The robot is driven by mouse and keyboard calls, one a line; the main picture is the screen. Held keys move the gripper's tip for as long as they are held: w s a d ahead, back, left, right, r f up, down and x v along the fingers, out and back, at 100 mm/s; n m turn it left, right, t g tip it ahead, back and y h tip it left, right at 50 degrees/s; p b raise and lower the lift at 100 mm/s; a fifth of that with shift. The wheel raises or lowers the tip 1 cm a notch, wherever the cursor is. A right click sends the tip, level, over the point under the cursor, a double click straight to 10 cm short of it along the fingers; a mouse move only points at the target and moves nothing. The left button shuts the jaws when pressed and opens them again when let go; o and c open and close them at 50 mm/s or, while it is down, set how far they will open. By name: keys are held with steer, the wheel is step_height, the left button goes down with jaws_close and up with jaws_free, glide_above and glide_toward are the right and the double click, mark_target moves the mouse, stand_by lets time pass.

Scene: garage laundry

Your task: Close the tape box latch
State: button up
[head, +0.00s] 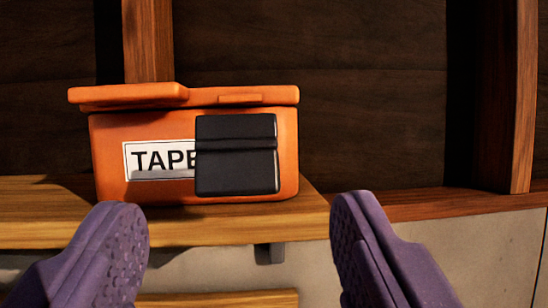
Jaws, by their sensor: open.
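An orange box (107,170) with a white label (140,150) reading "TAPE" stands upright on a wooden shelf, left of centre in the head view. Its lid (130,95) lies across the top. A black latch plate (236,155) hangs flat over the right part of the front and covers the label's right end. I cannot tell whether the latch is engaged. My gripper (240,240) is open and empty. Its two purple padded fingers are wide apart in front of and below the box, and neither appears to touch it.
The wooden shelf (175,227) holds the box near its front edge. A dark plank wall (360,95) stands behind, with wooden uprights at left and right (505,90). A lower wooden board (215,299) shows at the bottom. The space right of the box is clear.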

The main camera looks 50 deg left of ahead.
mark_target(238, 160)
steer(key=x, duration=0.6)
steer(key=shift+a+r+p, duration=0.15)
steer(key=shift+a+p, duration=0.1)
steer(key=shift+p, duration=0.05)
steer(key=c, duration=1)
